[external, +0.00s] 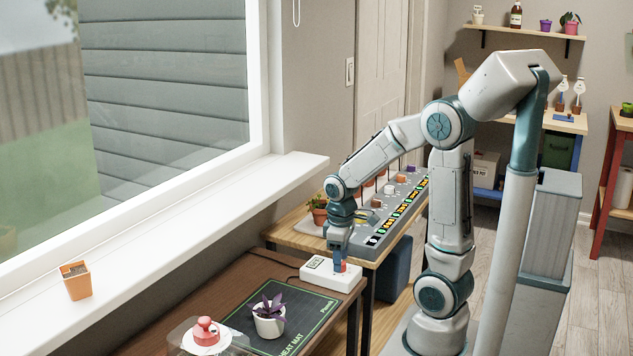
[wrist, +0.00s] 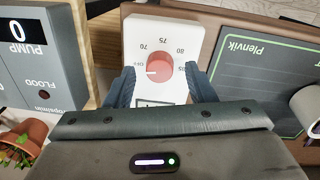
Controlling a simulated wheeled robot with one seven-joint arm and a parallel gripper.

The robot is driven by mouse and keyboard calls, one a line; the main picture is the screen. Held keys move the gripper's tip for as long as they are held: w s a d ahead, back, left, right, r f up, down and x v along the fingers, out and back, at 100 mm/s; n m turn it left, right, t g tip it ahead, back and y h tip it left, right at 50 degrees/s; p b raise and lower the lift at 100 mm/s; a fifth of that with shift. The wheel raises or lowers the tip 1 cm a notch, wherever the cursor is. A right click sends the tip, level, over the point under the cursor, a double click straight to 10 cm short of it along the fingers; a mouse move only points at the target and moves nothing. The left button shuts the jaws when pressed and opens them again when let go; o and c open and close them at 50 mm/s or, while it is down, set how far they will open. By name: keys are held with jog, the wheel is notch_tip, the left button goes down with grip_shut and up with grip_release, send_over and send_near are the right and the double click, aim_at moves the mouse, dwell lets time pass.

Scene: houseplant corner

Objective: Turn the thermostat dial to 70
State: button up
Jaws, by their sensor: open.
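The thermostat is a white box (external: 325,276) at the far end of the brown table; it also shows in the wrist view (wrist: 183,28). Its round red dial (wrist: 159,67) has a white pointer mark on the left side, toward OFF. The numbers 70, 75, 80 and 85 run clockwise from OFF, with 70 at the upper left. My gripper (wrist: 159,69) is open, with one finger on each side of the dial and visible gaps between. In the external view my gripper (external: 340,257) points down over the box and partly hides the dial. A display below the dial is mostly covered.
A black heat mat (external: 303,327) with a purple plant (external: 268,316) lies beside the thermostat. A grey pump panel (external: 385,222) stands on the wooden bench behind it. A red-topped object (external: 205,333) is near the front. An orange pot (external: 76,281) sits on the windowsill.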

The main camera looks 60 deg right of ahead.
jog(key=shift+f, duration=0.45)
jog(key=shift+c, duration=0.3)
jog(key=c, duration=0.9)
jog(key=m+p, duration=0.1)
jog(key=m, duration=0.3)
jog(key=shift+r, duration=0.1)
jog(key=m, duration=0.5)
jog(key=shift+w+m+p, duration=0.1)
jog(key=shift+m+p, duration=0.25)
jog(key=shift+m, duration=0.05)
